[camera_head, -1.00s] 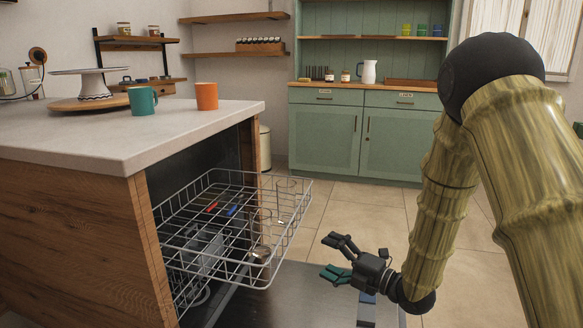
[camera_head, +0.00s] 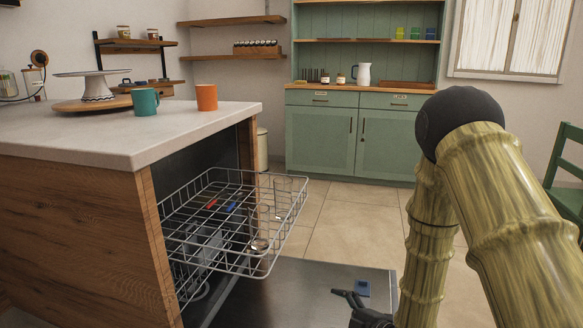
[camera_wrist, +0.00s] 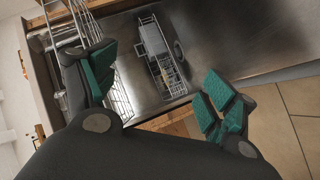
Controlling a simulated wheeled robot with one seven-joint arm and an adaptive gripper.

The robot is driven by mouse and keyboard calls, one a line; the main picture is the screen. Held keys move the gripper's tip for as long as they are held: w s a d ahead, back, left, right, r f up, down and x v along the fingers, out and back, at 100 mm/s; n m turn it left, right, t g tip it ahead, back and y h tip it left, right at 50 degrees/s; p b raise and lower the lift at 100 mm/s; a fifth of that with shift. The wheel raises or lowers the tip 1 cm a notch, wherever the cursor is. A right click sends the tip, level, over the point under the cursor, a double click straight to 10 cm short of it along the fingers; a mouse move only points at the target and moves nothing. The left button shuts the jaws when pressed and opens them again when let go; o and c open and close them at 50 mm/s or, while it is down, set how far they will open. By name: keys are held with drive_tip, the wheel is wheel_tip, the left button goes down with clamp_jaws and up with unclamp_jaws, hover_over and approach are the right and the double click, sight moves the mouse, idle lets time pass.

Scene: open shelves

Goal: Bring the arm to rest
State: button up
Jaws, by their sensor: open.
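My gripper (camera_head: 362,308) is at the bottom edge of the head view, partly cut off by the frame and beside my arm. In the wrist view my gripper (camera_wrist: 160,98) shows its teal-padded fingers spread wide, with nothing between them. Below it lie the open dishwasher door (camera_wrist: 245,40) and a grey cutlery basket (camera_wrist: 160,55). The gripper appears apart from these things.
The wire dishwasher rack (camera_head: 233,262) is pulled out left of my gripper. A teal mug (camera_head: 145,102) and an orange mug (camera_head: 206,97) stand on the counter (camera_head: 95,140). Tiled floor (camera_head: 340,225) is clear; a green chair (camera_head: 568,180) stands right.

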drive_tip(key=s+d+f+m+g+h, duration=0.2)
drive_tip(key=s+d+f+m+h, duration=0.2)
drive_tip(key=s+f+m, duration=0.6)
drive_tip(key=s+d+f+m+g+h, duration=0.25)
drive_tip(key=s+f, duration=0.25)
drive_tip(key=s, duration=0.5)
drive_tip(key=s+d+f+m+g+h+p, duration=0.15)
drive_tip(key=s+f+m+g, duration=0.3)
drive_tip(key=s, duration=0.55)
drive_tip(key=s+d+f+m+g+h+b, duration=0.1)
drive_tip(key=s+d+f+m+g, duration=0.15)
drive_tip(key=s+f, duration=0.6)
wheel_tip(320, 180, up, 40)
drive_tip(key=s+p, duration=0.1)
drive_tip(key=p, duration=3.6)
drive_tip(key=shift+s+p, duration=0.35)
drive_tip(key=shift+s, duration=0.05)
